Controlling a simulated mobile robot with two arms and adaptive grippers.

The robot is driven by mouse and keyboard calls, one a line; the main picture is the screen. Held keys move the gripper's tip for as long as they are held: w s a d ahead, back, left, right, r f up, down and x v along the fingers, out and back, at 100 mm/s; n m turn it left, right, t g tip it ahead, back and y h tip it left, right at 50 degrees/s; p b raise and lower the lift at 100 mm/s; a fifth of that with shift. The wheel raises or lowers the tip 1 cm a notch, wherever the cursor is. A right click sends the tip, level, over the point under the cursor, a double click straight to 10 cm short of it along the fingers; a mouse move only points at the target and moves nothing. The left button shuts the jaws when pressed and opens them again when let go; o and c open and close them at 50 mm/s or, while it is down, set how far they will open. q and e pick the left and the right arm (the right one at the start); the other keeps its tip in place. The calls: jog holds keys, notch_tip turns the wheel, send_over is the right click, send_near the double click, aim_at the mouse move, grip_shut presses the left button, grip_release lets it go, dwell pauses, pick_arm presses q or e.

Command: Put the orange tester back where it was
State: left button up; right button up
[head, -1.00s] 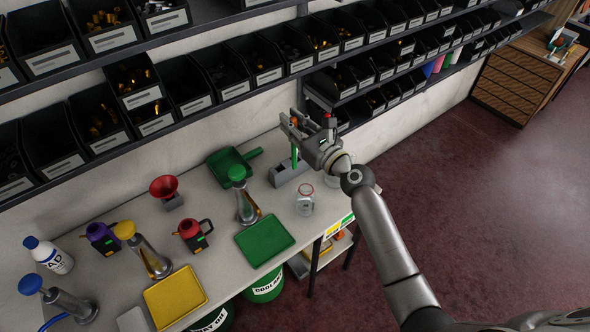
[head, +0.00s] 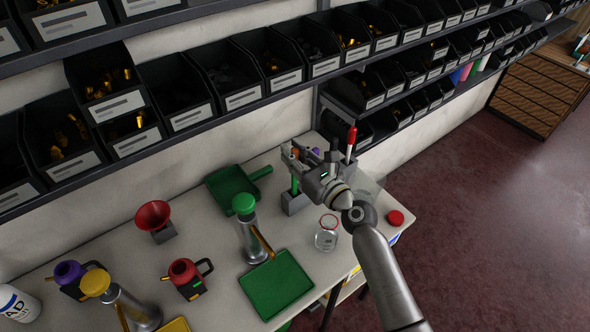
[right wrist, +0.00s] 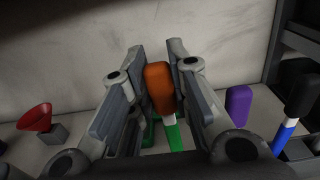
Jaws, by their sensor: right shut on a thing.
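The orange tester has an orange cap (right wrist: 160,88), a white band and a green lower part, which shows in the head view (head: 294,185). My right gripper (head: 297,153) is shut on it, with the fingers on either side of the orange part in the right wrist view (right wrist: 158,80). The tester is upright, its green end at the left end of a grey holder block (head: 296,206). I cannot tell whether it sits in a slot or just above. A purple-topped tester (right wrist: 238,108) stands to the right. My left gripper is not in view.
A red-topped tester (head: 351,141) and a black-and-blue one (right wrist: 293,110) stand near the gripper. A glass jar (head: 326,236) is in front of the holder, a green dustpan (head: 232,187) to its left. Shelves of black bins (head: 250,75) overhang behind.

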aim_at(294, 177)
notch_tip(294, 177, down, 3)
jog(key=shift+f+b, duration=0.1)
jog(key=shift+b, duration=0.65)
jog(key=shift+f, duration=0.2)
jog(key=shift+f+b, duration=0.15)
jog(key=shift+b, duration=0.15)
jog(key=o, duration=0.7)
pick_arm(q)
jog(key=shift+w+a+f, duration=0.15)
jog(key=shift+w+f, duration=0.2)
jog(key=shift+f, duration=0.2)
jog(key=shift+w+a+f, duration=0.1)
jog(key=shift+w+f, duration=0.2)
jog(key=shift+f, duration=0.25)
pick_arm(e)
jog(key=shift+o, duration=0.2)
